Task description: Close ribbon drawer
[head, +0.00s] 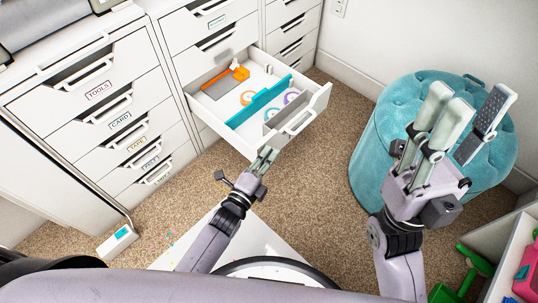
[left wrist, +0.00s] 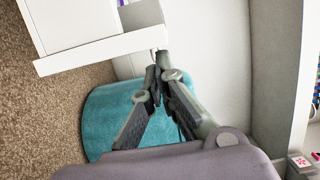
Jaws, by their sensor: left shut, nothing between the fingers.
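The open ribbon drawer (head: 283,138) is a white drawer pulled well out of the middle cabinet. It holds an orange item, a grey flat piece, a teal divider and several coloured rings. My left gripper (head: 269,152) is shut and empty, just in front of the drawer's front panel near its lower left part. In the left wrist view the shut fingertips (left wrist: 160,62) are close to the end of the white drawer front (left wrist: 100,50); I cannot tell whether they touch. My right gripper (head: 472,105) is raised at the right, open and empty, in front of the teal stool.
The round teal tufted stool (head: 365,150) stands right of the drawer on the carpet. A cabinet of shut labelled drawers (head: 95,110) is at the left. A bin (head: 510,262) with coloured items is at lower right. Carpet between drawer and stool is clear.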

